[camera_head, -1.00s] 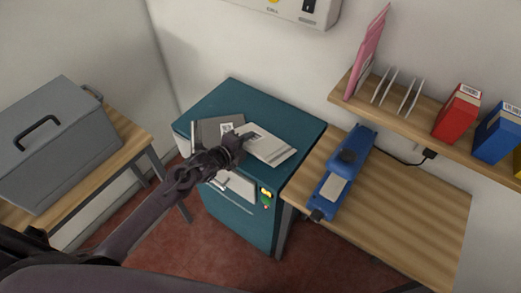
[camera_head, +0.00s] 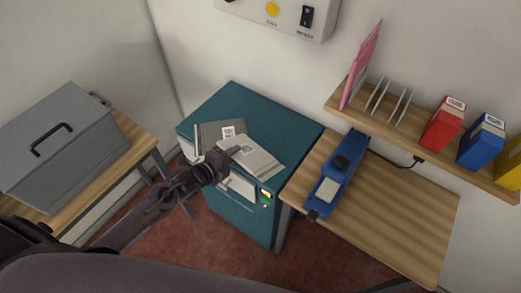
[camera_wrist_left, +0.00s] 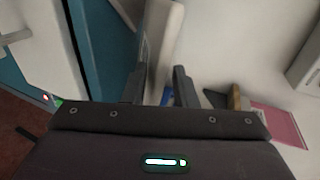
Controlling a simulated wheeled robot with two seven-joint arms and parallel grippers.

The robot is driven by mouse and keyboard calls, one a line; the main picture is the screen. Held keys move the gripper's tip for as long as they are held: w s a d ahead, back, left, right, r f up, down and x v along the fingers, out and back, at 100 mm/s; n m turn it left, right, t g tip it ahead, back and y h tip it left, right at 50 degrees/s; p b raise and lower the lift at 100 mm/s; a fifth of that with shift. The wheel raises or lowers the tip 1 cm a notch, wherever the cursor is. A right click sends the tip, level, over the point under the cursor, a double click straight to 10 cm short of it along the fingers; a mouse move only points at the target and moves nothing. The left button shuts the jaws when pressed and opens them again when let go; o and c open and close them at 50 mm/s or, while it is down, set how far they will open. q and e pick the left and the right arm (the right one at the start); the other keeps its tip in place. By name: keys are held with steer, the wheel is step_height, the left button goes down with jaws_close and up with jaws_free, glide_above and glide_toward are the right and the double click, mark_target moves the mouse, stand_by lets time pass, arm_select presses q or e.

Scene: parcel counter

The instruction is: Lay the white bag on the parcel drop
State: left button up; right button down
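The white bag (camera_head: 262,163), with a small printed label, lies on the teal parcel drop (camera_head: 298,133), partly overlapping a grey bag (camera_head: 210,130) that also has a label. My left gripper (camera_head: 232,154) is at the near left edge of the white bag, low over the top. In the left wrist view its two fingers (camera_wrist_left: 160,88) stand apart, and a pale slab edge, seemingly the white bag (camera_wrist_left: 166,35), shows between and beyond them. I cannot tell whether a finger still touches it. My right gripper is not in view.
A wooden bench (camera_head: 395,215) with a blue device (camera_head: 336,178) stands right of the drop. A shelf (camera_head: 415,128) with boxes and envelopes is above it. A grey case (camera_head: 65,150) sits on a table at left. The back of the drop's top is clear.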

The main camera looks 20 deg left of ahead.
arm_select(q)
steer(key=s+r+p, duration=0.1)
steer(key=r+p, duration=0.3)
steer(key=p, duration=0.1)
steer(key=s+a+r+p, duration=0.1)
steer(key=r+p, duration=0.1)
steer(key=r, duration=0.1)
steer(key=shift+s, duration=0.3)
